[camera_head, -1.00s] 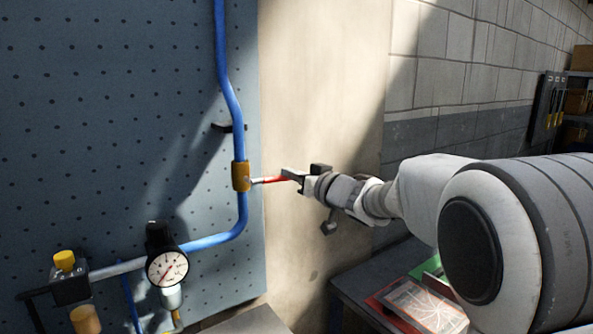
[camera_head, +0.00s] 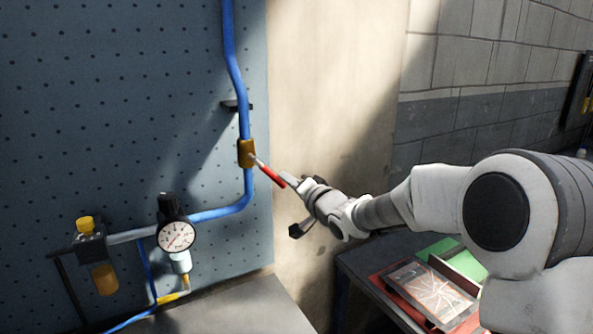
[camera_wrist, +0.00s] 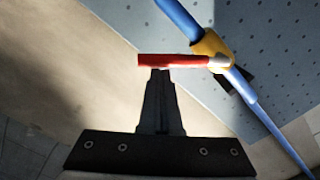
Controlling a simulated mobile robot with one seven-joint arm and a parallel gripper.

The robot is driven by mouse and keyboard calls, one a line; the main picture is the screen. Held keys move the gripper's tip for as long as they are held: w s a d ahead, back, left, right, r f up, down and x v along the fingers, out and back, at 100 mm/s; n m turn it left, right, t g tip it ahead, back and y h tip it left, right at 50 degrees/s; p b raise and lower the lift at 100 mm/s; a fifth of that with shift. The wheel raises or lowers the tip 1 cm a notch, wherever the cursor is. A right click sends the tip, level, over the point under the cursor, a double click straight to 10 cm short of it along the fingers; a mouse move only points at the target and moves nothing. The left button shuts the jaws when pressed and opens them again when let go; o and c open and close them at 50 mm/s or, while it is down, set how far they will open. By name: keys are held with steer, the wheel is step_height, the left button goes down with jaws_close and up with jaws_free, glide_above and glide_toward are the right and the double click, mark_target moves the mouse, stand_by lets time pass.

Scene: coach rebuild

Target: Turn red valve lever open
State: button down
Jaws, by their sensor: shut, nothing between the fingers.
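The red valve lever (camera_head: 269,173) juts from the brass valve body (camera_head: 246,154) on the blue pipe (camera_head: 246,188) and slopes down to the right. My gripper (camera_head: 291,182) is at the lever's free end. In the wrist view the red lever (camera_wrist: 175,61) lies across the tips of my shut gripper (camera_wrist: 159,74), with its silver base at the brass valve body (camera_wrist: 211,47). The fingers are together with nothing between them. They seem to touch the lever's side, though a small gap cannot be ruled out.
A pressure gauge (camera_head: 177,236) and a yellow-knobbed regulator (camera_head: 88,240) sit on the lower pipe against the pegboard (camera_head: 110,110). A dark table (camera_head: 350,262) with a red tray (camera_head: 384,284) and green piece (camera_head: 440,248) stands below my arm.

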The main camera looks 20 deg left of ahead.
steer(key=shift+s+a+f+m+y+b, duration=0.1)
steer(key=shift+s+a+f+m+b, duration=0.4)
steer(key=shift+m, duration=0.75)
steer(key=shift+s+a+f+m+y+b, duration=0.1)
steer(key=shift+s+a+f+m+b, duration=0.25)
steer(key=shift+s+a+f+m, duration=0.6)
steer(key=shift+s+a+f+m+y+b, duration=0.15)
steer(key=shift+s+a+m+b, duration=0.2)
steer(key=shift+m, duration=1.15)
steer(key=shift+d, duration=0.15)
